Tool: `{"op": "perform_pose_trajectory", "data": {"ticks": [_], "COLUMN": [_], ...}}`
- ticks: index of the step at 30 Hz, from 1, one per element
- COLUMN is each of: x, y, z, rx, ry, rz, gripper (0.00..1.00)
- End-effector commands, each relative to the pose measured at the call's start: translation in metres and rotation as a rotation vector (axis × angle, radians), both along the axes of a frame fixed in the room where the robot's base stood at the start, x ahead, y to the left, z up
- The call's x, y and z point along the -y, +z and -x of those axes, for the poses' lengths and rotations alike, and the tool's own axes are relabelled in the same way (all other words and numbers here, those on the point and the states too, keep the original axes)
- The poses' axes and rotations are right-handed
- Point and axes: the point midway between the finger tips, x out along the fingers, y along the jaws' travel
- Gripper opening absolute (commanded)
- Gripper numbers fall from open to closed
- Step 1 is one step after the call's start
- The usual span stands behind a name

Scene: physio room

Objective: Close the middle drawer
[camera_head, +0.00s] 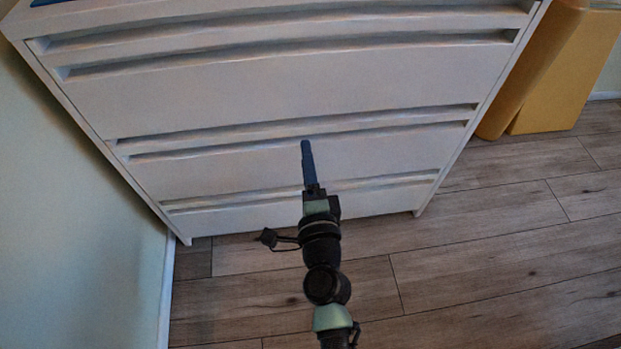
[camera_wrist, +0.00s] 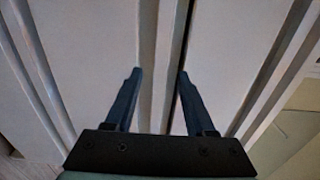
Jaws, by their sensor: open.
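A white chest of drawers (camera_head: 290,88) fills the upper part of the head view, with long horizontal slots between its fronts. The middle drawer (camera_head: 220,172) appears below the second pair of slots; how far it stands out is hard to tell. My gripper (camera_head: 306,146) is in front of this drawer, its fingertips overlapping its top edge. In the wrist view my gripper (camera_wrist: 156,74) is open, with two blue fingers apart and nothing between them held. A pale drawer edge and a dark gap run between the fingers. Contact with the front cannot be told.
The bottom drawer (camera_head: 255,214) lies just above the wooden floor (camera_head: 480,255). A yellow object (camera_head: 563,75) stands right of the chest. A pale wall (camera_head: 75,220) is close on the left. The floor at the right is clear.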

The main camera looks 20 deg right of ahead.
Motion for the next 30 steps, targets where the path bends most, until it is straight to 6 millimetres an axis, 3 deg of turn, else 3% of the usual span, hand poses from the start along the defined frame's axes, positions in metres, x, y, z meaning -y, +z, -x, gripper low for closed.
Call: {"op": "perform_pose_trajectory", "data": {"ticks": [3, 9, 30], "x": [-0.006, -0.012, -0.013], "y": [-0.002, -0.002, -0.002], "z": [0.021, 0.04, 0.046], "rx": [-0.003, -0.004, -0.004], "ry": [0.001, 0.001, 0.0], "rz": [0.0, 0.0, -0.001], "gripper": [0.55, 0.55, 0.55]}}
